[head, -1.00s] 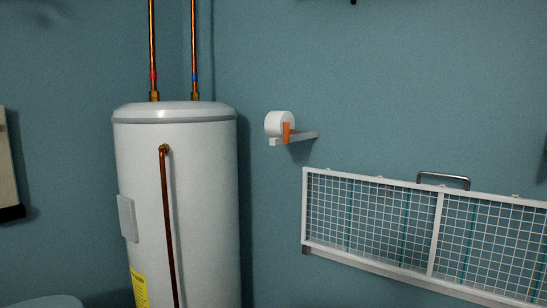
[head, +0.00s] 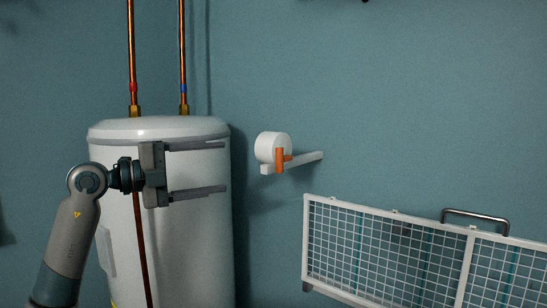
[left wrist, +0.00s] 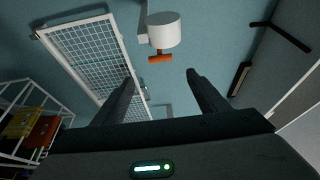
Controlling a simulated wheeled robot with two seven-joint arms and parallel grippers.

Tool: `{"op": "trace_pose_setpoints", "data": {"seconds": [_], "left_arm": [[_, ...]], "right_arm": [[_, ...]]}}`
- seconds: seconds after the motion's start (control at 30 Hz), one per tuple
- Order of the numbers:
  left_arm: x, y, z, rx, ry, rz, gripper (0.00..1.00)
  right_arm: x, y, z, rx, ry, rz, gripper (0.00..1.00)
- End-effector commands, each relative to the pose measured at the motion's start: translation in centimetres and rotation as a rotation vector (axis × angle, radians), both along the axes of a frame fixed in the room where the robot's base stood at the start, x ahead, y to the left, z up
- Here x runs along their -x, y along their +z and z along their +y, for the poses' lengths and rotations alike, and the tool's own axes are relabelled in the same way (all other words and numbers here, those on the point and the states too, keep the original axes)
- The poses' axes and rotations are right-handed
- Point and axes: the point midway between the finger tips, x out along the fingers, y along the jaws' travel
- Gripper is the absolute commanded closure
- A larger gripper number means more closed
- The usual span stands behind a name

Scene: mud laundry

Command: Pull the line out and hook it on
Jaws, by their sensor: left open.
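A white round line reel (head: 272,147) is fixed on the blue wall, with an orange pull tab (head: 280,160) at its front and a white arm reaching right along the wall. My left gripper (head: 213,168) is open and empty to the left of the reel, in front of the white tank. In the left wrist view the reel (left wrist: 164,31) and its orange tab (left wrist: 160,58) show beyond the two spread fingers (left wrist: 160,88), apart from them. No hook can be made out. My right gripper is not in view.
A white water tank (head: 180,131) with copper pipes (head: 132,60) stands behind my left gripper. A white wire-mesh rack (head: 389,211) with a metal handle (head: 475,214) is on the wall below right of the reel. The wall right of the reel is mostly clear.

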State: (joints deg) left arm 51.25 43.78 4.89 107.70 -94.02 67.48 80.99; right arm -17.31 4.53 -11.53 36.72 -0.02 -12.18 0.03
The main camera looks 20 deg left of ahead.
Motion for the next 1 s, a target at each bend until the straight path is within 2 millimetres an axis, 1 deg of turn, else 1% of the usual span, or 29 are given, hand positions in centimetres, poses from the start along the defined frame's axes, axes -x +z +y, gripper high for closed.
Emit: {"op": "trace_pose_setpoints", "data": {"seconds": [0.37, 0.57, 0.77, 1.0], "left_arm": [[0.0, 0.1, 0.0, -0.001, 0.004, 0.001, 0.33], [-0.6, 0.2, -0.5, -0.001, 0.003, 0.001, 0.33], [-2.3, 0.4, -2.1, 0.001, 0.000, 0.001, 0.33], [-5.3, 0.5, -4.9, 0.001, 0.000, 0.001, 0.33]], "right_arm": [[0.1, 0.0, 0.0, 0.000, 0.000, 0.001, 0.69], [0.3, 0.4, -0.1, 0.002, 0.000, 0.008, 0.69], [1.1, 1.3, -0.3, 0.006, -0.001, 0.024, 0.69], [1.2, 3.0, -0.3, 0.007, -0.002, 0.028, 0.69]]}}
